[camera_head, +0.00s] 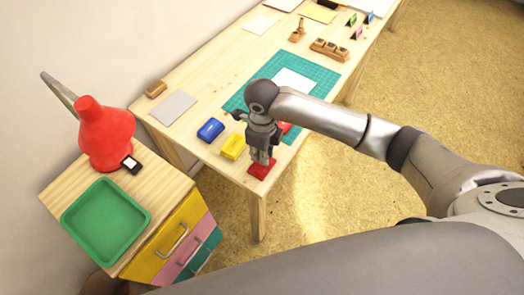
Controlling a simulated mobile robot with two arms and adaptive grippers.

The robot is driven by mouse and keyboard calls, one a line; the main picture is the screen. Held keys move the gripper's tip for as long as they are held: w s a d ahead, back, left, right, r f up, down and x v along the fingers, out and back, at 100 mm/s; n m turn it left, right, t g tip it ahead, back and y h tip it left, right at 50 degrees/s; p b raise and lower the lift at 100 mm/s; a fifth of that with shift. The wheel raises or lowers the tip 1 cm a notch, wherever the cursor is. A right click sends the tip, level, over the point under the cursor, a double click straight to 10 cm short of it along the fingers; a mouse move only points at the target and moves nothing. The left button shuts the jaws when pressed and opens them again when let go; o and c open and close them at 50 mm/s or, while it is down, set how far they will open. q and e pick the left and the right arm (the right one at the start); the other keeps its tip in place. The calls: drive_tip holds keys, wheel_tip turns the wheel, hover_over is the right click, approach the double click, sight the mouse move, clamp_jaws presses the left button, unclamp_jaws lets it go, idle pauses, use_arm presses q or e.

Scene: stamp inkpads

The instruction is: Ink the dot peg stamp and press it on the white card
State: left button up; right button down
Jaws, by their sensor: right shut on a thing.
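My right gripper (262,157) points down at the front of the table, directly over the red inkpad (257,172). It is shut on a small stamp, taken to be the dot peg stamp, which the fingers almost wholly hide. Whether the stamp touches the pad cannot be told. The white card (293,80) lies on the teal cutting mat (318,73), behind my right gripper. My left gripper is not in view.
Yellow (233,147) and blue (210,130) inkpads stand left of my right gripper. A grey sheet (173,107), a wooden block (155,89) and a wooden stamp rack (330,49) are on the table (203,78). A drawer cabinet with a green tray (107,220) stands front left.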

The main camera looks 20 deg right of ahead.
drive_tip(key=shift+f+b, duration=0.55)
drive_tip(key=shift+f, duration=0.05)
idle(1.6)
drive_tip(key=shift+r, duration=0.15)
drive_tip(key=shift+r+p, duration=0.3)
drive_tip(key=shift+r, duration=0.25)
drive_tip(key=shift+r+p, duration=1.8)
drive_tip(key=shift+r, duration=1)
drive_tip(key=shift+w, duration=0.15)
